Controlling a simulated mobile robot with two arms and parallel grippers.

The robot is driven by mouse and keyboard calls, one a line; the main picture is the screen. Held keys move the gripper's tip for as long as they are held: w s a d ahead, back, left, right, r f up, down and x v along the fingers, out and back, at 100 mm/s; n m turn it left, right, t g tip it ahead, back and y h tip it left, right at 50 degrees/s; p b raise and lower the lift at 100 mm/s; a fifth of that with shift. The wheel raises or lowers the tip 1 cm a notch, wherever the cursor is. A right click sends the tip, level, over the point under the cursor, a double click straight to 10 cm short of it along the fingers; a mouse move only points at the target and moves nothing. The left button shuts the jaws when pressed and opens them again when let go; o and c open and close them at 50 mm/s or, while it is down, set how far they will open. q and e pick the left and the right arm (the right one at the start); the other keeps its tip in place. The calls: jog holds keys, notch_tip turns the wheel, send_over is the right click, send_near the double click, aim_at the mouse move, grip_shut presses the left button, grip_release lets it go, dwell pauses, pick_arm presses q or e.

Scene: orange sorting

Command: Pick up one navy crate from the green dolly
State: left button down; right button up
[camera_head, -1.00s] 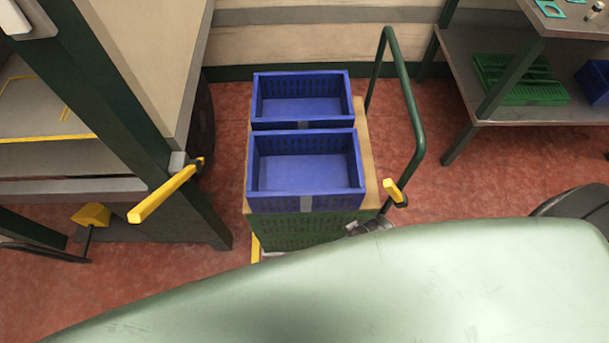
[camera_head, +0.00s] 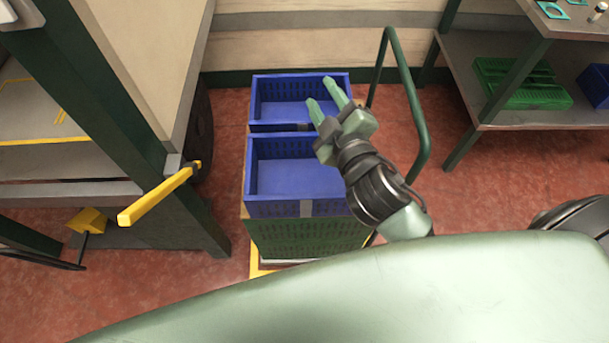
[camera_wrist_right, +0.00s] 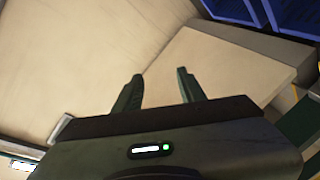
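Two navy crates stand one behind the other, a near crate (camera_head: 275,208) and a far crate (camera_head: 262,127). Both look empty inside. They sit above a green crate (camera_head: 308,238) on the dolly, whose dark green handle (camera_head: 413,110) rises at the right. My right gripper (camera_head: 322,93) is open and empty. In the head view it appears over the right side of the crates and hides part of both. In the right wrist view the open fingers (camera_wrist_right: 160,75) have nothing between them, and navy crate (camera_wrist_right: 235,10) shows at the top right. My left gripper is out of view.
A workbench with a dark green post (camera_head: 130,110) and a yellow bar (camera_head: 158,195) stands close on the left. A metal shelf (camera_head: 490,90) with a green crate (camera_head: 525,95) and a blue bin (camera_head: 596,85) is at the right. Red floor lies clear between.

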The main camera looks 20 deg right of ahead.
jog(key=s+a+r+n+y, duration=0.2)
jog(key=a+r+n+y, duration=0.9)
jog(key=a+n+y, duration=0.45)
jog(key=s+a+f+n+g+y, duration=0.35)
jog(key=s+a+n+g, duration=0.35)
jog(key=n, duration=0.7)
jog(key=n+g+h, duration=0.8)
jog(key=n+h, duration=0.3)
jog(key=h, duration=0.4)
send_over(301, 201)
jog(key=d, duration=0.2)
jog(key=f, duration=2.5)
jog(key=shift+s+d+f, duration=0.15)
jog(key=shift+s+f, duration=0.05)
jog(key=shift+d+f, duration=0.1)
jog(key=shift+f, duration=0.25)
jog(key=p+x, duration=0.1)
jog(key=x, duration=0.6)
jog(key=shift+w+d+f, duration=0.1)
jog(key=shift+f, duration=0.05)
grip_shut()
